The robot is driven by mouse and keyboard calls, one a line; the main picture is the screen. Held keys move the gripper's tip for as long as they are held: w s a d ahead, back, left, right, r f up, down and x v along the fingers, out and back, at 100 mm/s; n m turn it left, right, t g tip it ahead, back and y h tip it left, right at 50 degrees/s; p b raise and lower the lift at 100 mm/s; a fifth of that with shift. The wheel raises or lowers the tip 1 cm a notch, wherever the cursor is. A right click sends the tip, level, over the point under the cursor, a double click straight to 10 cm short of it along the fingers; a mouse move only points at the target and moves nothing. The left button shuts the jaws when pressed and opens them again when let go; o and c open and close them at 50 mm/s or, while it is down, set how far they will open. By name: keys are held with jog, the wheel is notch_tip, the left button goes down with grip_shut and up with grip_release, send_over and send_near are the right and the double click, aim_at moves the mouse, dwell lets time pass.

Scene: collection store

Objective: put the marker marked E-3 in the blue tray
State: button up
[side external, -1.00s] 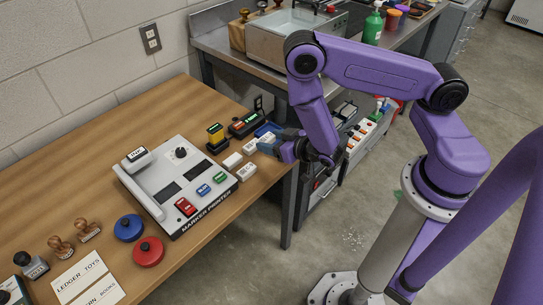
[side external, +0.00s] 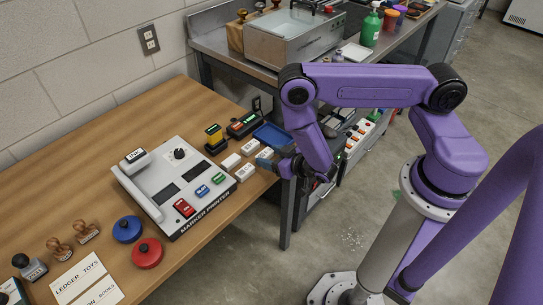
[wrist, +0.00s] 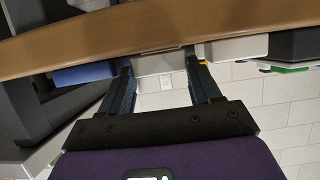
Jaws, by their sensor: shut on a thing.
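My gripper (side external: 266,160) is at the right end of the wooden table, its fingers shut on a small white marker (wrist: 160,63). The held marker shows between both fingertips in the wrist view, close to the table edge; I cannot read its mark. The blue tray (side external: 273,136) lies just behind the gripper, near the table's far right corner. It also shows in the wrist view (wrist: 84,73), left of the fingers. Other white markers (side external: 231,160) lie on the table left of the gripper; the mark E-3 is not legible on any.
The grey marker printer (side external: 165,190) stands left of the markers. A yellow-and-black stamp (side external: 215,139) and a black device (side external: 243,124) stand behind them. A metal bench (side external: 230,50) with a basin is at the back. Red and blue round pads (side external: 147,253) lie in front.

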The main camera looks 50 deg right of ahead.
jog(key=shift+f, duration=0.15)
jog(key=o, duration=1)
jog(key=shift+o, duration=0.2)
jog(key=shift+d, duration=0.1)
jog(key=shift+d, duration=0.1)
